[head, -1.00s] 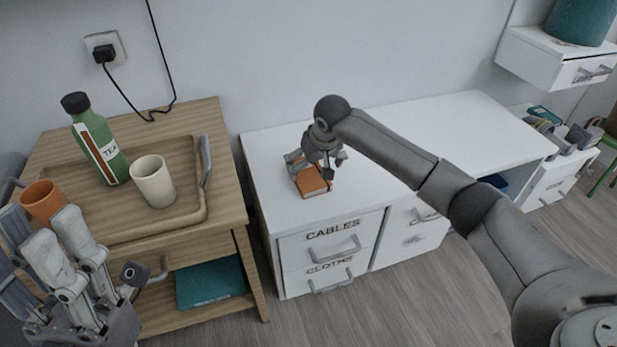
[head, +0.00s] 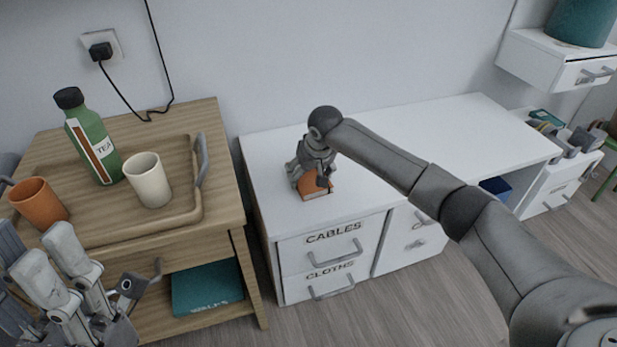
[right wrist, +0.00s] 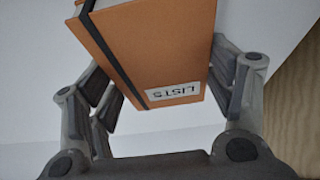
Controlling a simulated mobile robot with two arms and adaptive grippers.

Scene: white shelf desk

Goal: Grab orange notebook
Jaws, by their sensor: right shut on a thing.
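The orange notebook (head: 316,190) is on the white desk's top, above the drawer marked CABLES. In the right wrist view the notebook (right wrist: 165,50) shows a LISTS label and a black band. My right gripper (head: 313,180) is shut on it, with fingers at both sides of it in the wrist view (right wrist: 165,95). The gripper hides part of the notebook in the head view, and I cannot tell whether it still touches the desk. My left gripper (head: 75,285) is at the lower left, apart from the notebook; its fingertips look spread.
A wooden cart (head: 225,200) stands left of the white desk (head: 410,140). Its tray (head: 180,215) holds a green tea bottle (head: 95,140), a cream cup (head: 148,180) and an orange mug (head: 40,203). A teal book (head: 207,288) lies on the cart's lower shelf. The desk top right of the notebook is clear.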

